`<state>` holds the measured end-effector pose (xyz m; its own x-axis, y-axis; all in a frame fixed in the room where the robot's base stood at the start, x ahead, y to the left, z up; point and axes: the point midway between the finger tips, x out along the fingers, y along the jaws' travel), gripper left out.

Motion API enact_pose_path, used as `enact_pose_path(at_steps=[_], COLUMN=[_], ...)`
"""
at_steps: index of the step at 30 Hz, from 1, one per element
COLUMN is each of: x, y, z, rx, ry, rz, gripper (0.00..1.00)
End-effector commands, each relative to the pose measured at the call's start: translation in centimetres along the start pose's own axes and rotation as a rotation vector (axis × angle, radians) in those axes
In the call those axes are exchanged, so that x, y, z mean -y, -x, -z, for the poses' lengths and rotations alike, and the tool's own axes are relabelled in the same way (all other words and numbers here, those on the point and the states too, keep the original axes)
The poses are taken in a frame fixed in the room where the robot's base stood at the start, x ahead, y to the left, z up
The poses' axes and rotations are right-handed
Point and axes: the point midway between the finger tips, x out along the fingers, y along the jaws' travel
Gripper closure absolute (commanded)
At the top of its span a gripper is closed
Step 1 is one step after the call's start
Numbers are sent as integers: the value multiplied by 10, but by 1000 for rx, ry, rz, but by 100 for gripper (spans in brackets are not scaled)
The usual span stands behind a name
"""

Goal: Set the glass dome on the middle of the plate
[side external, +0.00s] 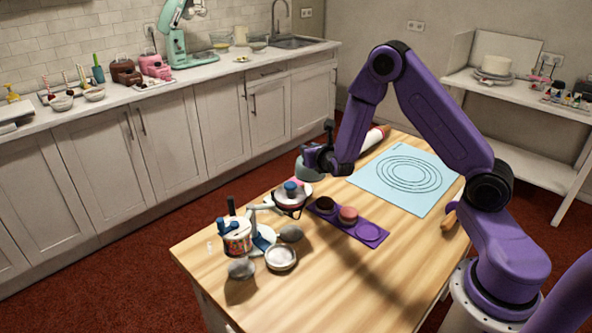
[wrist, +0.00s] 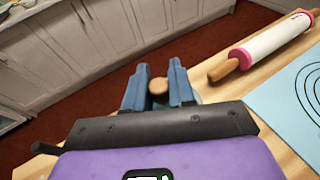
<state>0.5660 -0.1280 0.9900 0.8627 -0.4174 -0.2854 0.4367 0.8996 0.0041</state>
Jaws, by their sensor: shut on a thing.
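My gripper (side external: 313,158) is over the far left part of the wooden table. In the wrist view, the blue fingers of my gripper (wrist: 159,88) are closed around a round wooden knob (wrist: 158,86). The glass dome (side external: 309,172) appears as a grey-green shape just below my gripper, partly hidden by it; I cannot tell whether it touches the surface below. I cannot tell whether this is the plate of the task.
A purple tray (side external: 371,232) with round cakes lies mid-table. A cup with tools (side external: 237,238), a small metal bowl (side external: 281,258) and grey lumps crowd the front left. A rolling pin (wrist: 272,42) and a blue mat (side external: 405,180) lie at the back. The front right is clear.

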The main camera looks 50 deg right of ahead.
Motion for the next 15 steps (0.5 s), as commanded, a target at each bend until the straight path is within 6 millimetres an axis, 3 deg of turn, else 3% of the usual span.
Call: enact_pose_path(at_steps=[4,9,15], x=[-5,-10,-14], y=[-30,-56,-78], z=[4,25,39], rx=[2,-1,1], ry=[-1,1,1], rz=[2,1,1], gripper=[100,100,100])
